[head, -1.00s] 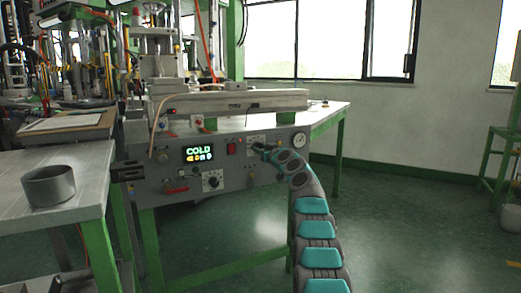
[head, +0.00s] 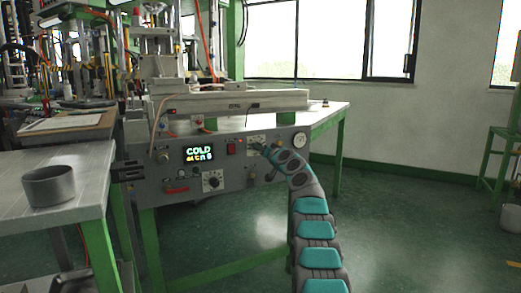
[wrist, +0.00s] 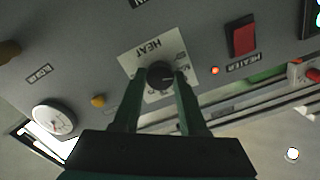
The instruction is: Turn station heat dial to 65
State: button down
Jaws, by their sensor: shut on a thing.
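The heat dial (wrist: 160,75) is a round black knob on a pale plate (wrist: 131,62) marked HEAT, upside down in the wrist view. My gripper (wrist: 161,82) has its two green fingers closed on both sides of the knob. In the head view my gripper (head: 266,150) is at the right part of the grey station panel (head: 170,184), and the dial is mostly hidden behind it. The display (head: 198,153) shows COLD with a second line that is too small to read surely. The plate's scale numbers are partly hidden by the knob and fingers.
A red heater switch (wrist: 241,38) with a lit orange lamp (wrist: 215,70) sits beside the dial. A round gauge (wrist: 54,117) and a yellowish knob (wrist: 98,101) are on the other side. A grey pot (head: 48,186) stands on the left table.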

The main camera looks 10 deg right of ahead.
jog(key=shift+m+p, duration=1)
jog(key=shift+m, duration=4.4)
jog(key=shift+c, duration=2.2)
grip_release()
